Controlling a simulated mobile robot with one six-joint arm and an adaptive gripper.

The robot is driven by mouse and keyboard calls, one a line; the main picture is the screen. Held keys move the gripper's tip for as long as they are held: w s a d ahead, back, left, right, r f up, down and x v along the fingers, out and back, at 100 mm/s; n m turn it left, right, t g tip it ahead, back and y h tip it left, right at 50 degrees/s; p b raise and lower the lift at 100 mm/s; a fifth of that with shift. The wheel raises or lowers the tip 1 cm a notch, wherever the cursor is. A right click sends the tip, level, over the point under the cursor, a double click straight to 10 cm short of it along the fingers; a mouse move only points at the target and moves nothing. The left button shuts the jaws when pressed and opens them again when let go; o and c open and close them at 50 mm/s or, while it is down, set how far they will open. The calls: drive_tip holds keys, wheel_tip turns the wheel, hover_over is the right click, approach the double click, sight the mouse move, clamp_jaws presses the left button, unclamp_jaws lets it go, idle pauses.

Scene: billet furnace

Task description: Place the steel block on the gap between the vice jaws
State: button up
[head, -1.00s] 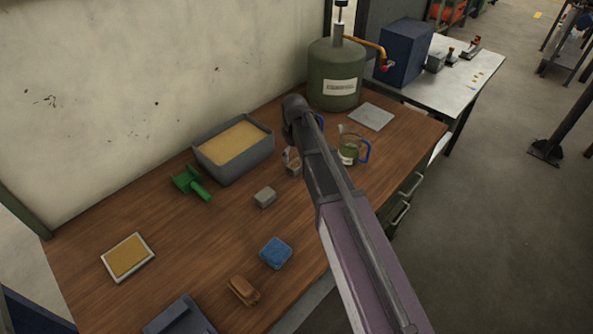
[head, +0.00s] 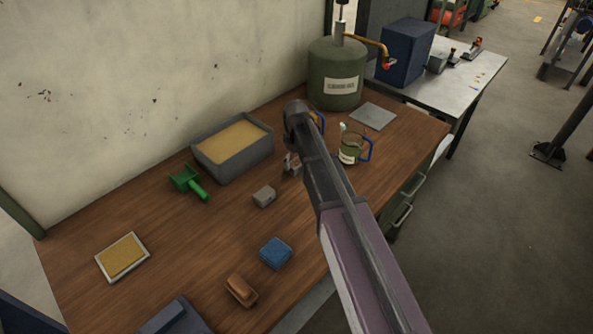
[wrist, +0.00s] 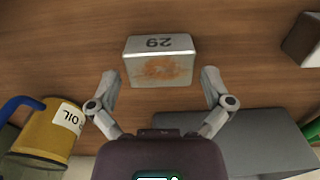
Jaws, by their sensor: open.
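A grey block (wrist: 160,61) stamped "29", with a rusty patch on one face, sits on the wooden bench in the wrist view. My gripper (wrist: 160,76) is open, with one fingertip to each side of the block and apart from it. In the head view my gripper (head: 290,163) is small and partly hidden behind my arm, low over the bench right of the sand tray. A second grey block (head: 264,196) stands alone on the bench; a block (wrist: 303,41) also shows at the wrist view's upper right. I cannot make out the vice jaws for sure.
A sand tray (head: 262,151) and green scoop (head: 190,184) lie left of my gripper. A glass jug (head: 351,149) and green tank (head: 336,75) stand right. A yellow oil mug (wrist: 48,134) shows in the wrist view. A blue sponge (head: 276,253) and brown brush (head: 241,290) lie nearer.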

drive_tip(key=shift+f+b, duration=0.7)
drive_tip(key=shift+f, duration=0.25)
drive_tip(key=c, duration=1.1)
drive_tip(key=shift+o, duration=0.2)
drive_tip(key=shift+r, duration=0.15)
wheel_tip(320, 180, up, 3)
drive_tip(key=p, duration=0.3)
drive_tip(key=shift+r+p, duration=0.1)
drive_tip(key=shift+p, duration=0.2)
drive_tip(key=s, duration=0.5)
drive_tip(key=s+d+r+p, duration=0.1)
drive_tip(key=s, duration=0.4)
drive_tip(key=s+d, duration=0.1)
drive_tip(key=s, duration=0.4)
drive_tip(key=shift+s+d+r, duration=0.2)
drive_tip(key=shift+s+r, duration=0.05)
drive_tip(key=shift+s, duration=0.15)
